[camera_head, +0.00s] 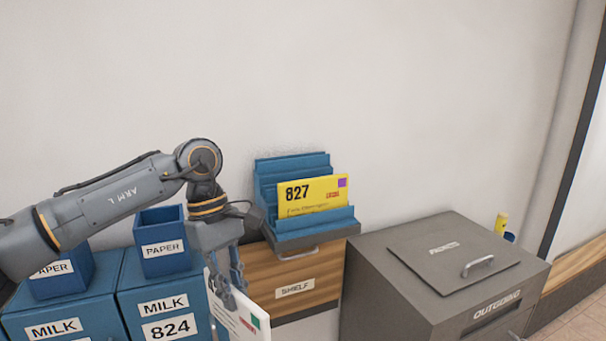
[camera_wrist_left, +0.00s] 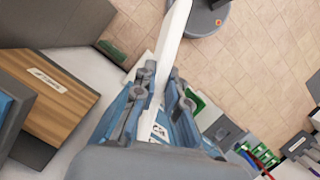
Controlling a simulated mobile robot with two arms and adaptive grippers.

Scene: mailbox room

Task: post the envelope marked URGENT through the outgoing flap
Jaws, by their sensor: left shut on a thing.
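My left gripper (camera_head: 233,292) is shut on a white envelope (camera_head: 248,324), which hangs tilted below it in front of the wooden shelf. In the left wrist view the envelope (camera_wrist_left: 173,42) shows nearly edge-on between the fingers (camera_wrist_left: 160,95). The grey outgoing box (camera_head: 395,290) stands to the right, apart from the envelope. Its dark flap opening (camera_head: 492,318) is under the OUTGOING label, partly cut off by the picture edge. My right gripper is not in view.
A yellow envelope marked 827 (camera_head: 312,194) stands in the blue rack (camera_head: 290,162) on the wooden shelf (camera_head: 270,273). The outgoing box has a top lid with a handle (camera_head: 478,265). Blue PAPER bins (camera_head: 162,228) and MILK boxes (camera_head: 60,310) stand left.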

